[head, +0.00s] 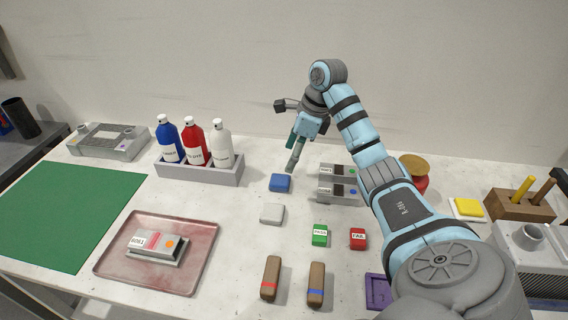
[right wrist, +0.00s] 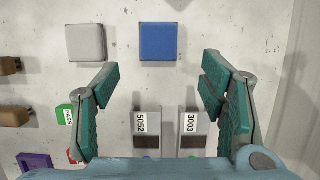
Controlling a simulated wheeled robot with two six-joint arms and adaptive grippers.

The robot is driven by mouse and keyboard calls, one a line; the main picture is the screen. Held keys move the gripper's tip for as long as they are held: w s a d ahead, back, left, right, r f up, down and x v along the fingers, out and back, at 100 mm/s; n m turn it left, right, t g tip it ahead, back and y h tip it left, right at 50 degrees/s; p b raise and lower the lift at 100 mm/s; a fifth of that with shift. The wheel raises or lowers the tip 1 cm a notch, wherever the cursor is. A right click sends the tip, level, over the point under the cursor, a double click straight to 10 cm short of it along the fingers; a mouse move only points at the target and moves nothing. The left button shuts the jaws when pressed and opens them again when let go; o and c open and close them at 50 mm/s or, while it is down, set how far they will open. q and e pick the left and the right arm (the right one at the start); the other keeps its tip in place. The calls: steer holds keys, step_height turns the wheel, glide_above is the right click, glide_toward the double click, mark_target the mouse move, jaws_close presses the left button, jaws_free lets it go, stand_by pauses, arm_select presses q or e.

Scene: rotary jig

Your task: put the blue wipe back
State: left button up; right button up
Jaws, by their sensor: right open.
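The blue wipe (head: 280,182) lies flat on the white table, behind a white-grey wipe (head: 272,213). In the right wrist view the blue wipe (right wrist: 158,42) is at the top middle, beyond my fingertips, with the white-grey wipe (right wrist: 86,42) to its left. My right gripper (head: 291,163) points down above the table, just behind and above the blue wipe. It also shows in the right wrist view (right wrist: 158,72), its fingers spread wide with nothing between them. My left gripper is not in view.
Two labelled grey units (head: 338,180) stand right of the blue wipe. A grey rack (head: 200,172) with three bottles is at the left. A reddish tray (head: 115,262) holds another unit. Green (head: 319,235) and red (head: 358,238) blocks lie in front. A yellow pad (head: 469,207) is at the right.

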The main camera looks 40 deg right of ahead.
arm_select(q)
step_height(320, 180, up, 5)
steer(key=p, duration=0.3)
arm_select(e)
steer(key=v, duration=0.6)
steer(key=shift+f, duration=0.1)
